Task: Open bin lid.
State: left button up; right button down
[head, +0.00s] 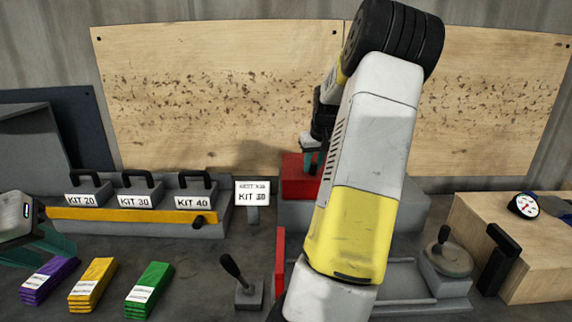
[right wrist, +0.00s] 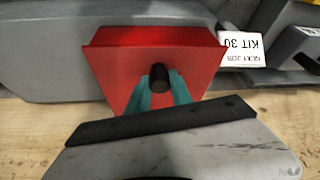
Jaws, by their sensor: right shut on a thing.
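My right gripper (head: 312,160) is at the red box-shaped part (head: 298,184) behind my right arm. In the right wrist view its teal fingers (right wrist: 160,93) are shut on a black knob (right wrist: 159,76) at the face of the red part (right wrist: 120,62). Three grey bins labelled KIT 20 (head: 82,199), KIT 30 (head: 134,201) and KIT 40 (head: 192,202) stand at the left, each with a black handle on top. I cannot tell which part is the bin lid. My left gripper (head: 40,245) is at the left edge, partly cut off; its opening is unclear.
A sign (head: 252,193) reads KIT 30. Purple (head: 50,280), yellow (head: 92,284) and green (head: 149,289) packs lie in front of the bins. A black lever (head: 233,268) stands in front centre. A wooden box (head: 500,245) with a gauge (head: 523,206) is at the right.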

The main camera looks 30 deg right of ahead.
jog(key=shift+r, duration=0.15)
dwell(0.4)
jog(key=shift+w+d+r, duration=0.1)
jog(key=shift+w+r, duration=0.05)
jog(key=shift+r, duration=0.3)
jog(key=w+d+r, duration=0.6)
jog(key=w+r, duration=0.5)
jog(key=r, duration=0.1)
jog(key=shift+d, duration=0.25)
jog(key=shift+w, duration=0.1)
jog(key=c, duration=1.1)
grip_release()
jog(key=shift+d, duration=0.15)
jog(key=shift+c, duration=0.2)
